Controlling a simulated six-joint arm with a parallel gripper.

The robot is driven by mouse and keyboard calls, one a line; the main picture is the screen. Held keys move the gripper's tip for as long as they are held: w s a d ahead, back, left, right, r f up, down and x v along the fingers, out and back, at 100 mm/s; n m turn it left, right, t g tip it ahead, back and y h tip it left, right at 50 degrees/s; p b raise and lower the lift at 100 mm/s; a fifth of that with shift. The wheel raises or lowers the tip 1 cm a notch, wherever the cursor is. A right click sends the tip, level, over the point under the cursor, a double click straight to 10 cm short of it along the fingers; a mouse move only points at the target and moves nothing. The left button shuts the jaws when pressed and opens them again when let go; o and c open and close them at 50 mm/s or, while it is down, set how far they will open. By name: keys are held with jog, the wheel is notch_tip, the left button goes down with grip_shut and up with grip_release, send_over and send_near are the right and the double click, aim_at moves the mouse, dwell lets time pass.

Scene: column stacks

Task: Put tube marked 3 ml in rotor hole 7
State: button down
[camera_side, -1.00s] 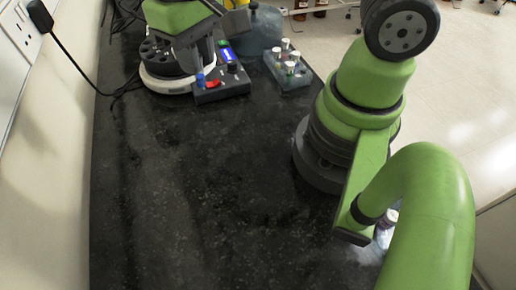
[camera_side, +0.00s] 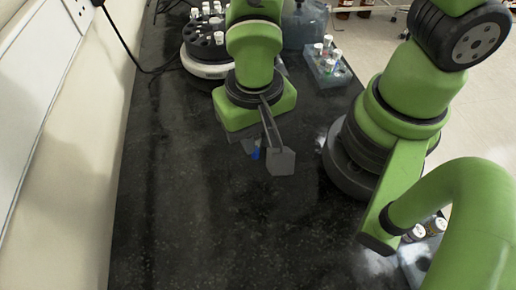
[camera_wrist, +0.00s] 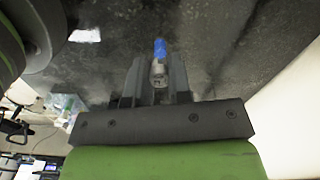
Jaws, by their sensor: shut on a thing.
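My gripper (camera_side: 268,150) is over the open bench, in front of the centrifuge, with its fingers pointing down. It is shut on a blue-capped tube (camera_side: 255,154). In the wrist view the tube (camera_wrist: 160,52) sits between the fingertips (camera_wrist: 158,78), blue end outward. I cannot read any marking on it. The dark rotor (camera_side: 203,50) sits on a white base at the back left, with several white-capped tubes in it. Some of its dark holes look empty. Hole numbers are too small to read, and my arm hides the rotor's right side.
A pale rack (camera_side: 328,72) with several capped tubes stands at the back right, near a bluish container (camera_side: 305,25). Another rack (camera_side: 418,262) with capped tubes is partly behind my arm at the lower right. A wall runs along the left; the bench middle is clear.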

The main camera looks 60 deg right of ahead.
aim_at(255, 158)
jog(key=shift+f, duration=1.95)
jog(key=shift+f, duration=0.1)
jog(key=c, duration=1.1)
grip_release()
jog(key=shift+o, duration=0.2)
